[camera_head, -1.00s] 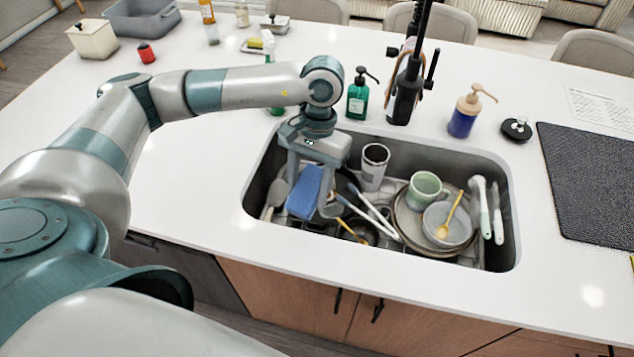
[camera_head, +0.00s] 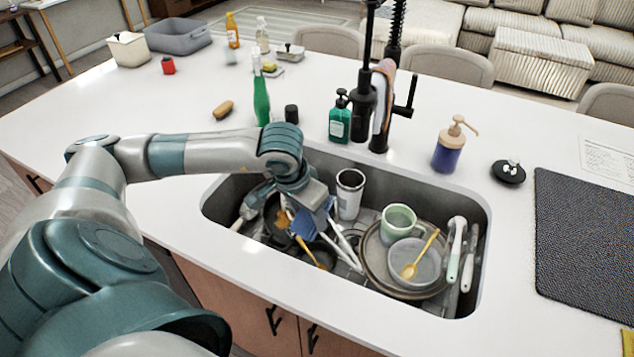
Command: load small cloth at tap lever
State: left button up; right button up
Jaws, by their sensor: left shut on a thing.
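A small blue cloth-like piece (camera_head: 308,224) is low in the left part of the sink (camera_head: 462,200). My left gripper (camera_head: 312,206) reaches down into the sink and is shut on it. The gripper's body hides part of the piece and most of the fingers. The black tap (camera_head: 364,110) stands behind the sink, with its lever (camera_head: 406,106) sticking out on the right. A tan-pink strip (camera_head: 388,72) shows along the tap beside the lever; I cannot tell what it is. My right gripper is not in view.
The sink also holds a grey-white cup (camera_head: 349,193), a green mug (camera_head: 398,222), stacked plates, a bowl (camera_head: 414,264) and several utensils. A green soap bottle (camera_head: 340,122) stands left of the tap, a blue dispenser (camera_head: 447,155) right.

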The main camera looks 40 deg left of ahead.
pick_arm(q)
jog(key=shift+a, duration=0.15)
jog(key=shift+w, duration=0.15)
jog(key=shift+w+f+p, duration=0.15)
jog(key=shift+w+p, duration=0.3)
jog(key=shift+w, duration=0.45)
jog(key=shift+w+f+p, duration=0.15)
jog(key=shift+w+p, duration=0.05)
jog(key=shift+w, duration=0.5)
jog(key=shift+w+f+p, duration=0.15)
jog(key=shift+w+p, duration=0.05)
jog(key=shift+w, duration=0.5)
jog(key=w+f+b, duration=0.2)
jog(key=w, duration=0.7)
jog(key=shift+b, duration=0.35)
jog(key=shift+w, duration=0.1)
